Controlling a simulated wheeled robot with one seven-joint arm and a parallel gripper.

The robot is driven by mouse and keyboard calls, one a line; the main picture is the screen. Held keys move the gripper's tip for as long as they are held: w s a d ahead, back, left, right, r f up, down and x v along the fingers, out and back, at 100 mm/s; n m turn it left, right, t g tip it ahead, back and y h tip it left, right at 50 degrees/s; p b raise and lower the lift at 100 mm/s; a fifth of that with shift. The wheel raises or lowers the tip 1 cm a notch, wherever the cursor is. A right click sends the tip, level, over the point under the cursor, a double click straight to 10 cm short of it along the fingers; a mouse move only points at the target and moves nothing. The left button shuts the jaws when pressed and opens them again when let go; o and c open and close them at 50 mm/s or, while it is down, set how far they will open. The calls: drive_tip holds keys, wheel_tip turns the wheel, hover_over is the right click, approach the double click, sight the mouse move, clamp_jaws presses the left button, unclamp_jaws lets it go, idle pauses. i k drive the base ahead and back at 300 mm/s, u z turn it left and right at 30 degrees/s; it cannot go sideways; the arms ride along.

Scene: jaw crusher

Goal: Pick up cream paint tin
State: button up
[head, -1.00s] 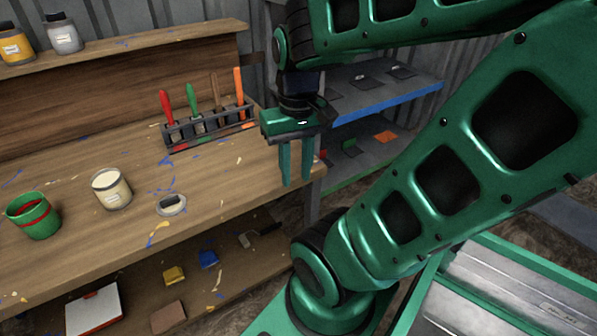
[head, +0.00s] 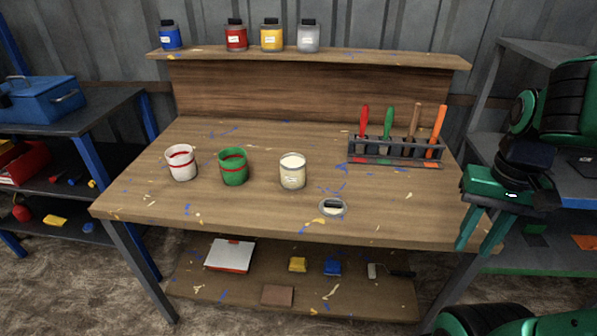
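The cream paint tin (head: 292,172) stands upright and open on the wooden workbench (head: 240,212), near the middle of its top. Cream paint shows inside its rim, and a small pale label is on its front. My gripper (head: 481,247) is at the right end of the bench, well to the right of the tin. Its two green fingers point down and stand apart with nothing between them.
Left of the tin stand a green tin (head: 233,168) and a white tin (head: 181,163). A round lid-like piece (head: 332,207) lies front right. A tool rack (head: 395,151) stands back right. Jars line the upper shelf (head: 350,55). The bench's front middle is clear.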

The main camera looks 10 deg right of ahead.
sight(292, 165)
drive_tip(key=k, duration=1.3)
drive_tip(key=u, duration=0.35)
drive_tip(key=i, duration=1.8)
drive_tip(key=z, duration=0.3)
